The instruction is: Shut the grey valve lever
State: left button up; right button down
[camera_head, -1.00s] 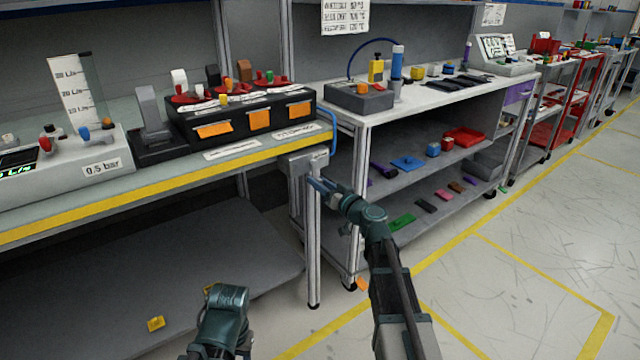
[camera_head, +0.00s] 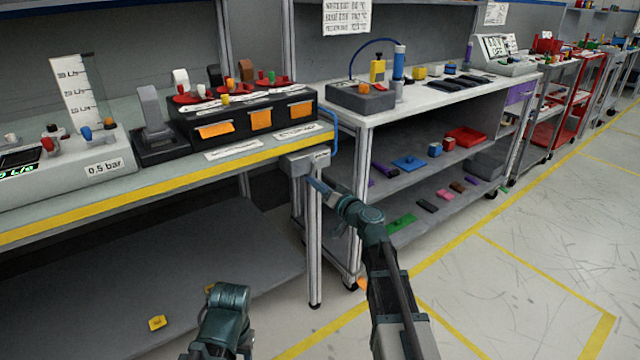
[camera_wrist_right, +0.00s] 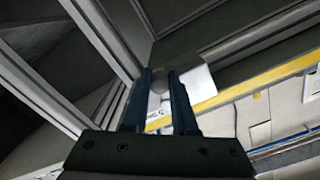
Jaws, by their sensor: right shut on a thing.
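A grey valve body (camera_head: 302,164) is fixed under the front right corner of the bench, beside the bench leg. My right gripper (camera_head: 314,183) is at its lower side, with its jaws nearly together. In the right wrist view, the right gripper (camera_wrist_right: 160,88) has a finger on each side of a small grey part that I take for the valve lever (camera_wrist_right: 160,80). Most of the lever is hidden by the fingers, so its exact angle cannot be told. Of my left arm only a link shows at the bottom; its gripper is hidden.
The yellow-edged bench (camera_head: 130,194) carries a black valve panel (camera_head: 245,125) and a grey upright lever on a black base (camera_head: 152,115). A white shelf cart (camera_head: 420,95) stands close on the right. The floor at right is open.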

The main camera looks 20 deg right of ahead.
aim_at(299, 168)
jog(key=a+r+m+p, duration=0.1)
jog(key=m, duration=0.2)
jog(key=a+r+m+p, duration=0.1)
jog(key=m, duration=0.3)
jog(key=s+a+r+m+p, duration=0.1)
jog(key=m, duration=0.3)
jog(key=shift+s+r, duration=0.1)
jog(key=shift+r, duration=0.15)
jog(key=shift+a+r+m+p, duration=0.1)
jog(key=shift+r+m+p, duration=0.3)
jog(key=shift+m, duration=0.5)
jog(key=shift+a+r+m+p, duration=0.1)
jog(key=shift+r+m+p, duration=0.25)
jog(key=shift+m, duration=0.55)
jog(key=shift+d, duration=0.1)
jog(key=c, duration=0.7)
grip_release()
jog(key=shift+s+f, duration=0.1)
jog(key=shift+s, duration=0.05)
